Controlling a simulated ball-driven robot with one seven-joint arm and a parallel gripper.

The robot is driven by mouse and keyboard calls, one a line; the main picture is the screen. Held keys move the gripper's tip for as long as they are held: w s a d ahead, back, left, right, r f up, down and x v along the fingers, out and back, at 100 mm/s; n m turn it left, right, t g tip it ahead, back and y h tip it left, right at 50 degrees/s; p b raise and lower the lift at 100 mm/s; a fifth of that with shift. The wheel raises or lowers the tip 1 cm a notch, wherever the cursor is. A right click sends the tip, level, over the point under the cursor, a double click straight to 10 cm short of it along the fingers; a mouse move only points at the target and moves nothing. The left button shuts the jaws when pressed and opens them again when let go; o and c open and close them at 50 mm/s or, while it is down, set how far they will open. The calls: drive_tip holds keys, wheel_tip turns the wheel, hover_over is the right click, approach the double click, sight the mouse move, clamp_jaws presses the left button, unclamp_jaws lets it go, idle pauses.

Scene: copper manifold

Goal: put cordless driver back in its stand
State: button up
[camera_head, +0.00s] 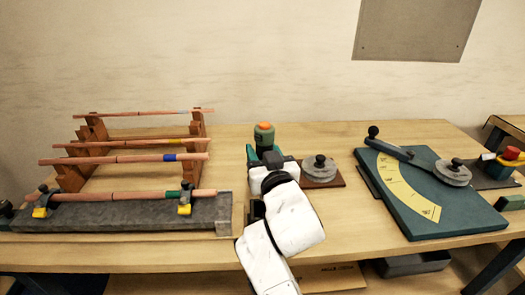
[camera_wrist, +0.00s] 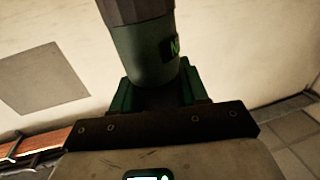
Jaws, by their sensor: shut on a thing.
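The cordless driver (camera_head: 264,136), green with an orange end, stands roughly upright at the middle of the bench in the head view. In the wrist view its green body (camera_wrist: 148,55) with a dark grey end rises between the fingers. My gripper (camera_head: 266,156) is shut on the driver, with a green finger on either side of it in the wrist view (camera_wrist: 156,92). My white wrist hides the driver's lower part. I cannot make out the stand, nor whether the driver touches anything below.
Left are wooden racks (camera_head: 72,172) with copper pipes and a grey slab (camera_head: 120,215) with clamps. Close right is a knobbed grey disc (camera_head: 320,165) on a brown plate. Further right lies a teal board (camera_head: 430,215) with a lever. Some bench is bare in front of the disc.

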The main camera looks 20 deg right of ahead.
drive_tip(key=shift+f+b, duration=4.1)
drive_tip(key=shift+f, duration=0.75)
drive_tip(key=o, duration=1.2)
drive_tip(key=shift+o, duration=0.2)
drive_tip(key=shift+f, duration=0.15)
drive_tip(key=s+a+b, duration=0.1)
drive_tip(key=s, duration=0.9)
drive_tip(key=shift+s+a, duration=0.15)
drive_tip(key=shift+s, duration=0.25)
